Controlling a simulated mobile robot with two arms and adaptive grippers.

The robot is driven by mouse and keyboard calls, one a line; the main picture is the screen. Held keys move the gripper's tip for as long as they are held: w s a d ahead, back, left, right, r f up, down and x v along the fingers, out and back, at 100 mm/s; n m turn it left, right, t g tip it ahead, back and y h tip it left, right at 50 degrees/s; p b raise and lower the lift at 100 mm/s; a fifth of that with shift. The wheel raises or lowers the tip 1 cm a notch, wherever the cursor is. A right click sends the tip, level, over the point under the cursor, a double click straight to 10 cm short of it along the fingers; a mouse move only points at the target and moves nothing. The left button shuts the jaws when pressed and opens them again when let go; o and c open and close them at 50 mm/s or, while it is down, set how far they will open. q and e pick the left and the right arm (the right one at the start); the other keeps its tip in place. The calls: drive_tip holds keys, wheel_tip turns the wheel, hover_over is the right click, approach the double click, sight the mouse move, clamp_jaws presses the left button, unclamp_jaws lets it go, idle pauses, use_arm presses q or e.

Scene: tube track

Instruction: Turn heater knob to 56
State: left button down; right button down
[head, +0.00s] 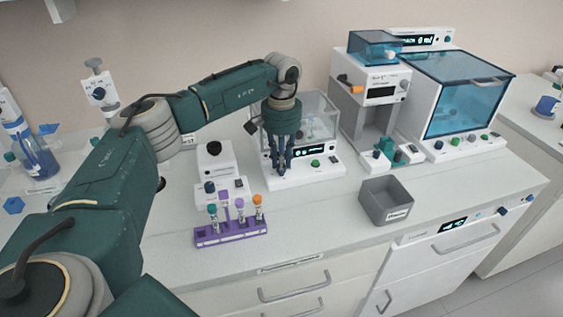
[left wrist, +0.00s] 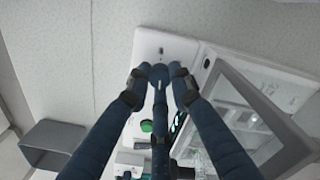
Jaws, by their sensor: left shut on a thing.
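The heater appears to be the white unit with a clear box (head: 318,110) and a small lit display (head: 304,152) on its front panel. My left gripper (head: 280,168) points down at the left end of this panel. Its dark blue fingers are closed together there. In the left wrist view the fingertips (left wrist: 159,74) meet over the white panel (left wrist: 165,45). A green button (head: 315,163) is to the right of the fingers. My right gripper is not in view.
A purple rack (head: 232,235) with several capped tubes stands at front left of the heater. A grey bin (head: 386,203) stands to the right. A machine with a blue lid (head: 465,95) is at the back right. The front counter between rack and bin is clear.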

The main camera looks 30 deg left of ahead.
use_arm(q)
drive_tip(key=shift+w+a+r, duration=0.1)
drive_tip(key=shift+w+r, duration=0.05)
drive_tip(key=shift+r, duration=0.1)
drive_tip(key=c, duration=1.8)
unclamp_jaws()
drive_tip(key=shift+f, duration=0.1)
drive_tip(key=shift+s, duration=0.2)
